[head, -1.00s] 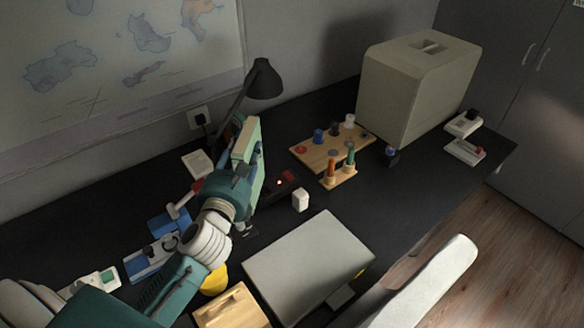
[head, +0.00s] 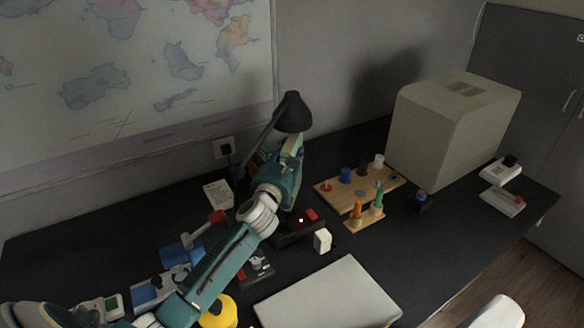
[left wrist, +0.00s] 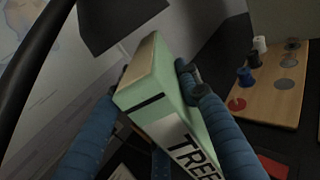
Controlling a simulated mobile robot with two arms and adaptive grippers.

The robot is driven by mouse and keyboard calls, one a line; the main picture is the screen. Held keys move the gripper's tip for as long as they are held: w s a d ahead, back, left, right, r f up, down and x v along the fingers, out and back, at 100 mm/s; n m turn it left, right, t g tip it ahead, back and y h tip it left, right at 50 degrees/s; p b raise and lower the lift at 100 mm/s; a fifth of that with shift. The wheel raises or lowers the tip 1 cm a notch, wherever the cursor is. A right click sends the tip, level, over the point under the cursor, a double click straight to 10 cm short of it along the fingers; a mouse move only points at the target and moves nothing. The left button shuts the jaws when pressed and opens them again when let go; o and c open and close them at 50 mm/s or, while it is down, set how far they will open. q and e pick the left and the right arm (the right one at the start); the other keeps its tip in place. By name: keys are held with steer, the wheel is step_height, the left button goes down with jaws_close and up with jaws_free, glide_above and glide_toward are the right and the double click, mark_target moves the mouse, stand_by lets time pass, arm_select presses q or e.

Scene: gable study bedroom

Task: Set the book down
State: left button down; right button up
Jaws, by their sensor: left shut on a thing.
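The book (head: 291,152) is pale green and stands roughly upright near the back of the desk, by the black lamp. In the left wrist view its spine (left wrist: 172,112) shows a white label with dark letters starting "TREE", and it looks tilted. My left gripper (head: 286,172) is shut on the book, with blue fingers on either side of it in the left wrist view (left wrist: 160,112). Whether the book's lower edge touches the desk is hidden. My right gripper is in no view.
The black lamp (head: 293,112) stands close to the book. A pegboard (head: 345,190) with coloured pegs is to the right, before a large beige box (head: 450,130). A white block (head: 322,241) and a grey flat panel (head: 330,296) lie nearer. Clear desk (head: 435,232) lies right.

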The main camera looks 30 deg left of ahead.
arm_select(q)
steer(key=shift+w+a+f+b, duration=0.1)
steer(key=shift+w+f+b, duration=0.35)
steer(key=shift+f, duration=0.7)
steer(key=shift+w+a+f+b, duration=0.1)
steer(key=shift+w+f+b, duration=0.25)
steer(key=shift+f, duration=0.75)
steer(key=shift+w+a+f+b, duration=0.1)
steer(key=shift+w+f+b, duration=0.35)
steer(key=shift+f, duration=0.7)
steer(key=shift+f, duration=0.2)
steer(key=c, duration=1.2)
jaws_free()
